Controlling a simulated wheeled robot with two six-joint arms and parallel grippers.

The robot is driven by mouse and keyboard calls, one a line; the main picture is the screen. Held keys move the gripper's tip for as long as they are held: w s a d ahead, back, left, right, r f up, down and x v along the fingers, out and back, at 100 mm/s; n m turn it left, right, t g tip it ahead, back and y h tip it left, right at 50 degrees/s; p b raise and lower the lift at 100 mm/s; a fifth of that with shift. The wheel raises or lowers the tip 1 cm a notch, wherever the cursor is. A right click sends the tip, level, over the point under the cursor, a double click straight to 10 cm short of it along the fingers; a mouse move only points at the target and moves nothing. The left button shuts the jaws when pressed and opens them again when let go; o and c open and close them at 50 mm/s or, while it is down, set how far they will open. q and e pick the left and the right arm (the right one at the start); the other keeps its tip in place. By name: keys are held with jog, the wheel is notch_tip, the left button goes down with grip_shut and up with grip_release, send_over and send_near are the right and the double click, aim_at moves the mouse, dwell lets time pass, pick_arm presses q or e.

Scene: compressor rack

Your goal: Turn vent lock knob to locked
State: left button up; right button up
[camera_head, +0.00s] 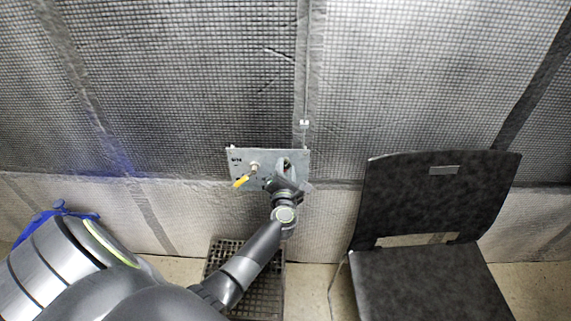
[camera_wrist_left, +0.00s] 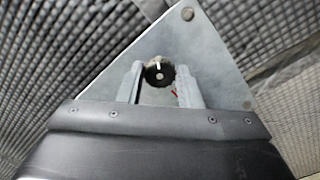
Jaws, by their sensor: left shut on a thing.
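The vent lock knob (camera_wrist_left: 158,73) is a small round black knob with a white pointer mark, seen in the left wrist view on a grey metal panel (camera_wrist_left: 200,45). The pointer mark points roughly up in that view. My left gripper (camera_wrist_left: 160,85) is shut on the knob, with one finger on each side of it. In the head view the panel (camera_head: 240,158) is fixed low on the quilted wall, and my left gripper (camera_head: 285,182) is at its right part, hiding much of that part. My right gripper is not in view.
A yellow-handled valve (camera_head: 242,181) sticks out from the panel's left part, close to my left gripper. A dark chair (camera_head: 435,200) stands to the right. A black grated crate (camera_head: 262,298) is on the floor below my left arm. A blue object (camera_head: 55,213) shows at the left.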

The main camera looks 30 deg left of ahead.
pick_arm(q)
jog(key=m+p, duration=0.3)
jog(key=m, duration=0.2)
jog(key=shift+r+m, duration=0.1)
jog(key=shift+m, duration=0.2)
jog(key=m+p, duration=0.2)
jog(key=m, duration=0.1)
jog(key=shift+f+m+p, duration=0.2)
jog(key=shift+m+p, duration=0.45)
jog(key=shift+m, duration=0.55)
jog(key=o, duration=1)
